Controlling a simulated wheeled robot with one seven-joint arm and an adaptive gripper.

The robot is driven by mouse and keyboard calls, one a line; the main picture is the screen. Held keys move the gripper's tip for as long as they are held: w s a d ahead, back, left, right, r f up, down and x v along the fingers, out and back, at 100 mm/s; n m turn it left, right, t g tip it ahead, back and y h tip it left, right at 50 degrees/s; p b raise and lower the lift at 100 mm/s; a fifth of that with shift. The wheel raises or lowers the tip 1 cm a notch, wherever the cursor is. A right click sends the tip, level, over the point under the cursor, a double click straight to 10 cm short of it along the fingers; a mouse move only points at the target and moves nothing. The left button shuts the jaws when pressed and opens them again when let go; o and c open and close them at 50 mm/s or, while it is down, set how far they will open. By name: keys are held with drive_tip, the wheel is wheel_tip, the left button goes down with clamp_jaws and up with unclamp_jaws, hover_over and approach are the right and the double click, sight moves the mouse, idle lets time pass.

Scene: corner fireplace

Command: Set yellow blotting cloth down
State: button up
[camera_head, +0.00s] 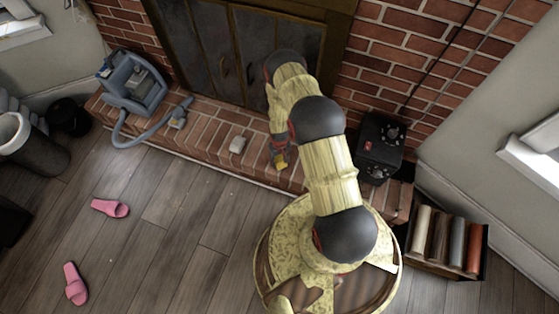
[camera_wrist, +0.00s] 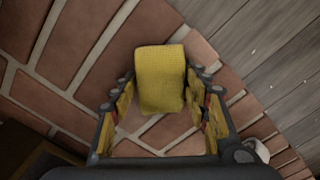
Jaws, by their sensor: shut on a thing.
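The yellow blotting cloth (camera_wrist: 160,78) is a folded or rolled yellow piece between the two fingers of my gripper (camera_wrist: 162,98) in the wrist view. My gripper is shut on it, with a finger at each side. Behind it lies the red brick hearth (camera_wrist: 75,50). In the head view my gripper (camera_head: 280,160) is low over the hearth ledge (camera_head: 205,132), in front of the fireplace doors, and a bit of yellow shows at its tip. I cannot tell whether the cloth touches the bricks.
A small pale block (camera_head: 238,145) sits on the hearth left of my gripper. A grey-blue machine with a hose (camera_head: 133,84) stands at the hearth's left end, a black box (camera_head: 379,147) at its right. Pink slippers (camera_head: 110,208) lie on the wood floor. A crate of rolls (camera_head: 446,267) is at right.

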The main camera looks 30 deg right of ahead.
drive_tip(key=o, duration=1.2)
drive_tip(key=shift+f, duration=0.1)
